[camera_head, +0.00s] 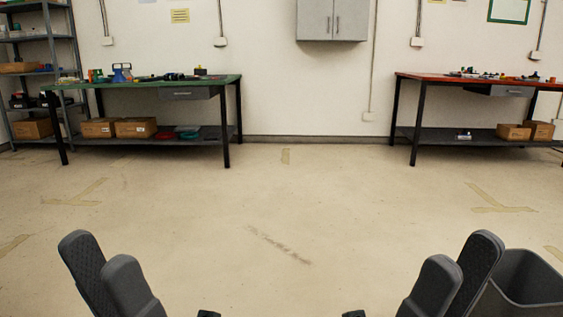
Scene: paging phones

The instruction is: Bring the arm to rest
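My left gripper (100,249) is at the lower left, its two dark fingers pointing up the picture. They stand a little apart, with the ridged inner face of the outer finger showing and nothing visible between them. My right gripper (460,247) is at the lower right in a mirrored pose. Its two fingers are also a little apart, with nothing seen between them. Both grippers are in front of open floor, away from the tables. The arms behind them are cut off by the bottom edge.
A green-topped table (222,82) with tools and a lower shelf of boxes stands at the back left. A red-topped table (420,76) stands at the back right. A grey shelf rack (62,38) is far left. A dark bin (543,300) is beside my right gripper in the picture. The middle floor is clear.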

